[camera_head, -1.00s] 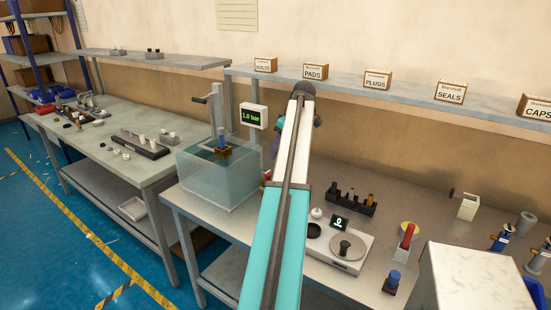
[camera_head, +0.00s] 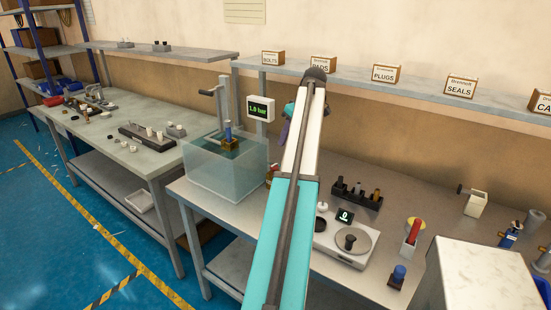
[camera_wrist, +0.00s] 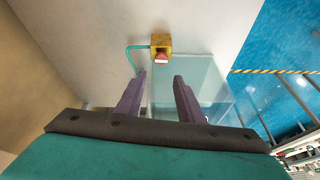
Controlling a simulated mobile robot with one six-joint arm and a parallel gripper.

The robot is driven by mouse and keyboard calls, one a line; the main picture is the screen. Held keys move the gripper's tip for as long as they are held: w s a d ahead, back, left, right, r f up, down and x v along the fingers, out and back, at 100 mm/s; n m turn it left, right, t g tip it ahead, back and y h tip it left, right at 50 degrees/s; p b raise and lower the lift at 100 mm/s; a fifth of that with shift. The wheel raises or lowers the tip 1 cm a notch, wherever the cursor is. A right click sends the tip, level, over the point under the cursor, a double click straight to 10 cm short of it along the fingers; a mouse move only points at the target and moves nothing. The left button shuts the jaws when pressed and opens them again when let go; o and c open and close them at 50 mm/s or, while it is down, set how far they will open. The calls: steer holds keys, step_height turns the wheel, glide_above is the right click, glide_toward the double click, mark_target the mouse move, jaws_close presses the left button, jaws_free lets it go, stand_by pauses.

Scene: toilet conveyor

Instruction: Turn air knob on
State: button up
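The air knob (camera_wrist: 161,58) is red with a pale front face, on a small yellow box (camera_wrist: 160,41) with a teal hose, at the top centre of the wrist view. My gripper (camera_wrist: 159,76) is open, its two purple fingers apart with nothing between them. The knob lies beyond the fingertips, roughly centred between them, and appears apart from them. In the head view my arm covers most of the gripper; a bit of purple finger shows (camera_head: 284,131). Only a small reddish-yellow part (camera_head: 270,172), possibly the knob's box, shows beside my arm there.
A clear water tank (camera_head: 227,178) with a lever press stands left of my arm, under a display (camera_head: 260,108) reading about 1.0 bar. A scale (camera_head: 345,242), a black rack (camera_head: 358,195) and small fixtures stand to the right. A shelf (camera_head: 420,84) with labelled boxes runs above.

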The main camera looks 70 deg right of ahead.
steer(key=s+m, duration=0.1)
steer(key=m, duration=0.3)
steer(key=m+g+h+p, duration=0.3)
steer(key=m+g+p, duration=0.4)
steer(key=m, duration=0.6)
glide_toward(274, 165)
step_height(274, 165, up, 5)
steer(key=a+t+p, duration=0.1)
steer(key=a, duration=0.1)
steer(key=shift+s+r, duration=0.15)
steer(key=shift+r, duration=0.05)
steer(key=shift+p+x, duration=2.35)
steer(key=shift+x, duration=4.6)
steer(key=shift+d, duration=0.1)
